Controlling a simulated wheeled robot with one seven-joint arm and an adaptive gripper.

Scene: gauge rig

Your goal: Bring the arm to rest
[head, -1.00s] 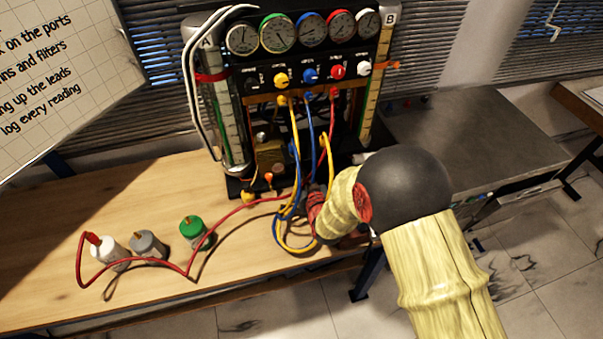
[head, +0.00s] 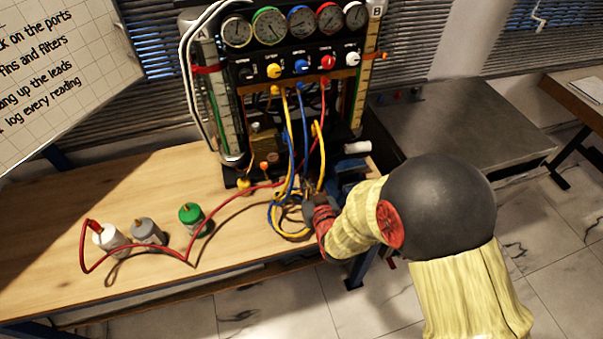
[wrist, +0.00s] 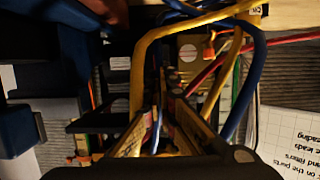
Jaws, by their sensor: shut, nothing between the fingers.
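My arm, in a yellow sleeve with a black joint, reaches in from the lower right of the head view. My gripper (head: 308,200) is at the front of the gauge rig (head: 262,88), beside the hanging yellow and blue leads (head: 284,215). In the wrist view the fingers of my gripper (wrist: 160,112) are together with nothing held. A yellow lead (wrist: 138,75) and a blue lead (wrist: 247,85) pass close by the fingers. I cannot tell whether they touch. The fingertips are partly hidden in the head view.
A white cylinder (head: 108,237), a grey one (head: 147,232) and a green one (head: 193,217) stand on the wooden bench (head: 60,215). A red lead (head: 215,222) runs from the white one to the rig. A grey cabinet (head: 450,125) is at the right. The left bench is mostly free.

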